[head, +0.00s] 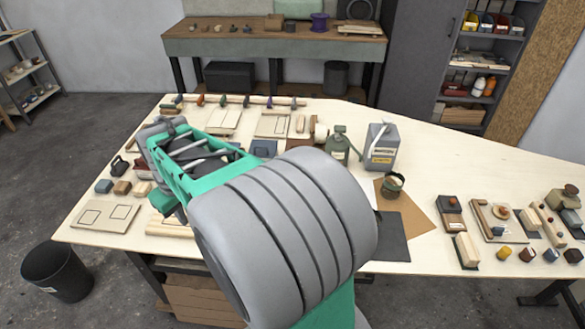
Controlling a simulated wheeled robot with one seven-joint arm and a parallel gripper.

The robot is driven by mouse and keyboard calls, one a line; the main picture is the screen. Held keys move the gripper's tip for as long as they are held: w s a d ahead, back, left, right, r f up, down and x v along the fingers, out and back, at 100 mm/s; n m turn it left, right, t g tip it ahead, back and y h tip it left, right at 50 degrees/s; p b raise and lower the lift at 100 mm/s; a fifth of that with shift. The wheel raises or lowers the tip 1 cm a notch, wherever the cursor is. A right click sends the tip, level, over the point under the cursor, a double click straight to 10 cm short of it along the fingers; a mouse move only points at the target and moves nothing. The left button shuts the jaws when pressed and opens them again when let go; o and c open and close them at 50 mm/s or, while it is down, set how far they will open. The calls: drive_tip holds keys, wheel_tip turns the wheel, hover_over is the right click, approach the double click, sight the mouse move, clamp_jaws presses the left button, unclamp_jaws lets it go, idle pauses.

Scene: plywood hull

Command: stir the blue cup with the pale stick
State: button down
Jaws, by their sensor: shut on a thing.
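My own grey and green arm fills the middle of the head view and reaches toward the left part of the table. Its fingertips do not show, so I cannot see what they hold. I cannot make out the pale stick. No blue cup shows clearly. A small dark blue piece (550,255) stands at the right front of the table, too small to tell if it is a cup. A dark green pot (393,184) with brown inside stands right of my arm.
The plywood table (330,108) is crowded. A black bin (57,272) stands on the floor at the left.

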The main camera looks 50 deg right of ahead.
drive_tip(key=s+d+n+g+h, duration=0.2)
drive_tip(key=s+d+g, duration=0.3)
drive_tip(key=d, duration=0.6)
drive_tip(key=s+d+n+g+h, duration=0.15)
drive_tip(key=s+d, duration=0.45)
drive_tip(key=d, duration=0.6)
drive_tip(key=s+d+r+g+h, duration=0.1)
drive_tip(key=s+d+r+g, duration=0.15)
drive_tip(key=s, duration=0.55)
drive_tip(key=s+d+r+g+h, duration=0.1)
drive_tip(key=s+d+g+h, duration=0.15)
drive_tip(key=s, duration=0.45)
drive_tip(key=s+d+r+g+h, duration=0.15)
drive_tip(key=s+d, duration=0.25)
drive_tip(key=s, duration=0.4)
wheel_tip(320, 180, down, 12)
drive_tip(key=b, duration=0.3)
drive_tip(key=shift+w+r+y, duration=0.15)
drive_tip(key=shift+w+y, duration=0.2)
drive_tip(key=shift+a+r+p, duration=0.15)
drive_tip(key=shift+r+p, duration=0.1)
drive_tip(key=shift+p, duration=0.4)
drive_tip(key=shift+s+a, duration=0.1)
